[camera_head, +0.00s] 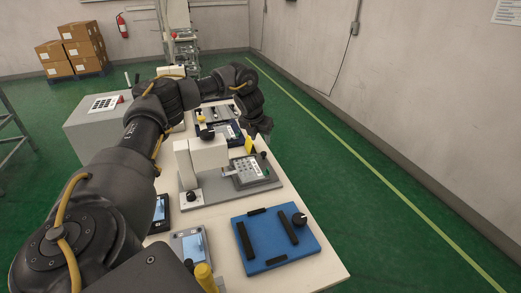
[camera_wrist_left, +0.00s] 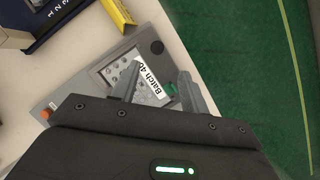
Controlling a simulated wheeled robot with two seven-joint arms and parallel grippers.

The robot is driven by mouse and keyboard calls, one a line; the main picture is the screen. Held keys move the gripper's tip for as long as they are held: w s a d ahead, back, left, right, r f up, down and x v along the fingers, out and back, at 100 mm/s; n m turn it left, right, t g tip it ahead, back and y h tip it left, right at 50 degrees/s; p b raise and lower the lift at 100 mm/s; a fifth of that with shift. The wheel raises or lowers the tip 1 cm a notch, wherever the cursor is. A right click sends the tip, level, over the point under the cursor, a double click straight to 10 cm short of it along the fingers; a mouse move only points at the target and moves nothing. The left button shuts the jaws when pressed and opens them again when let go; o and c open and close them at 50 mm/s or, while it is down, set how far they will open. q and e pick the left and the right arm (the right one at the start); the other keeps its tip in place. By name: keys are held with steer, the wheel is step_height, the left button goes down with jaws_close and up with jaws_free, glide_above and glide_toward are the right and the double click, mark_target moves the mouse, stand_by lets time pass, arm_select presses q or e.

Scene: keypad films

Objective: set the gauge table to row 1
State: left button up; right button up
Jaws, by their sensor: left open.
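My left gripper (camera_head: 262,139) hangs beside the far right of the grey keypad unit (camera_head: 262,180). My right gripper is not in view.
A blue plate (camera_head: 266,228) with black bars and a black knob (camera_head: 299,219) lies at the near right. A white press (camera_head: 200,155) stands left of the keypad unit. A yellow wedge (camera_wrist_left: 118,12) stands beside the unit. Green floor is free at right.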

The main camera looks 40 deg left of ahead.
mark_target(264, 153)
arm_select(q)
steer(key=x, duration=0.9)
steer(key=shift+s+a+f+p, duration=0.1)
steer(key=shift+a+f+p, duration=0.1)
steer(key=shift+f+p, duration=0.15)
steer(key=shift+r, duration=0.1)
jaws_close()
